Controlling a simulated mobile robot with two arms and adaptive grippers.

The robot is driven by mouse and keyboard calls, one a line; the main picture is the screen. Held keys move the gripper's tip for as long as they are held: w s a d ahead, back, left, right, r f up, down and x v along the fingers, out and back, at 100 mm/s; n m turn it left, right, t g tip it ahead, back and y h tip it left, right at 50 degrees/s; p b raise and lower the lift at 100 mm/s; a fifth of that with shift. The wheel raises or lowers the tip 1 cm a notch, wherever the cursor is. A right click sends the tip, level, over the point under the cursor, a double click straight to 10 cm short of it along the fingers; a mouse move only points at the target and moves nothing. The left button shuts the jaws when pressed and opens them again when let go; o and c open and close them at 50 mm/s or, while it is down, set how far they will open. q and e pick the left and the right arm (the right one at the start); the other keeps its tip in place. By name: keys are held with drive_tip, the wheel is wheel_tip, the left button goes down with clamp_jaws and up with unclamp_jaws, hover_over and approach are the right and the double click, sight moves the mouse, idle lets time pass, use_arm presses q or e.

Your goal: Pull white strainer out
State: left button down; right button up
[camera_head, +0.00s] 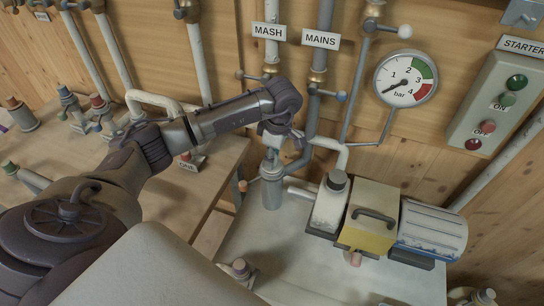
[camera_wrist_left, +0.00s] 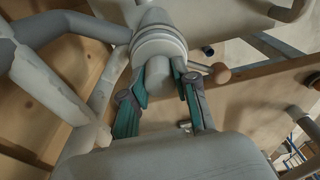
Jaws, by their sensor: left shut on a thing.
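My left gripper (camera_head: 274,146) reaches in from the left below the MASH and MAINS pipes. In the left wrist view its two teal fingers (camera_wrist_left: 160,84) are shut on a pale grey stub (camera_wrist_left: 157,70), one finger on each side. The stub joins a wider, ringed pale body (camera_wrist_left: 158,30) beyond the fingertips, which seems to be the strainer. In the head view a grey cylindrical housing (camera_head: 272,188) stands just below the gripper. The gripper and wrist hide most of the held part there. My right gripper is not in view.
Grey pipes (camera_head: 325,110) rise close behind the gripper. A pump with a yellow box (camera_head: 371,213) and a motor (camera_head: 432,228) stands to the right on a pale surface. A pressure gauge (camera_head: 405,78) and a starter box (camera_head: 495,105) hang on the wooden wall. A wooden bench (camera_head: 190,205) lies left.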

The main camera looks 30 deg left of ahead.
use_arm(q)
drive_tip(key=shift+r+p, duration=0.35)
drive_tip(key=shift+r, duration=0.5)
drive_tip(key=shift+r, duration=0.15)
drive_tip(key=shift+r+p, duration=1.45)
drive_tip(key=shift+r, duration=1)
